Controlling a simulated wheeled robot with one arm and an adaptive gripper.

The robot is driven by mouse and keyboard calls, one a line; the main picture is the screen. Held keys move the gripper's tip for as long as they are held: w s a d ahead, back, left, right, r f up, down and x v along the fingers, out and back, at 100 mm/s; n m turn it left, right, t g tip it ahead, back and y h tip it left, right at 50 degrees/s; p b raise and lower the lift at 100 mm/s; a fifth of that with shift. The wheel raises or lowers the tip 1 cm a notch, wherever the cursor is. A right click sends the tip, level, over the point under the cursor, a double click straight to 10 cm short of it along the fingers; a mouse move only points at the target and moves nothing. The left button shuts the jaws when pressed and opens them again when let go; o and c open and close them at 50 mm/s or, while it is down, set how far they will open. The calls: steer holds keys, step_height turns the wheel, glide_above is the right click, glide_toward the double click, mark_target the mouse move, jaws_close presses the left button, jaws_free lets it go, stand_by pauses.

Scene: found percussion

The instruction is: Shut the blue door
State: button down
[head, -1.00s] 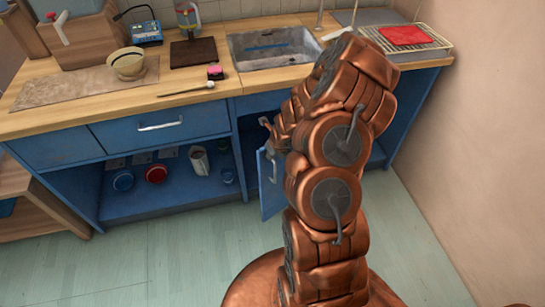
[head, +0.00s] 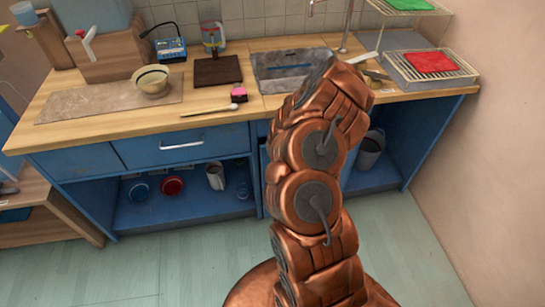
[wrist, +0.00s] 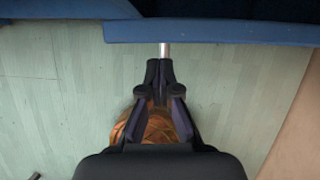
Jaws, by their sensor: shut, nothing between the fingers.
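In the wrist view a blue panel edge (wrist: 215,32), which looks like the blue door, runs across the top. A short metal handle (wrist: 165,49) juts from it toward me. My gripper (wrist: 160,67) is shut and empty, its fingertips right at the handle; I cannot tell whether they touch it. In the head view my arm hides the gripper and most of the door. Only a narrow blue strip (head: 264,165) shows left of the arm, so how far the door stands open cannot be told there.
The left open shelf (head: 190,208) holds a blue pot (head: 139,191), a red pot (head: 172,186) and a pale mug (head: 215,177). A grey bucket (head: 369,150) stands in the right compartment. The wooden counter (head: 130,123) is above. The floor (head: 140,265) in front is clear.

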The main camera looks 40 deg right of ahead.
steer(key=shift+a, duration=0.1)
stand_by(0.4)
steer(key=s+a+r+b, duration=0.3)
steer(key=s+r, duration=0.4)
steer(key=r, duration=0.2)
steer(key=shift+a+r+b, duration=0.15)
steer(key=shift+b, duration=0.25)
stand_by(0.4)
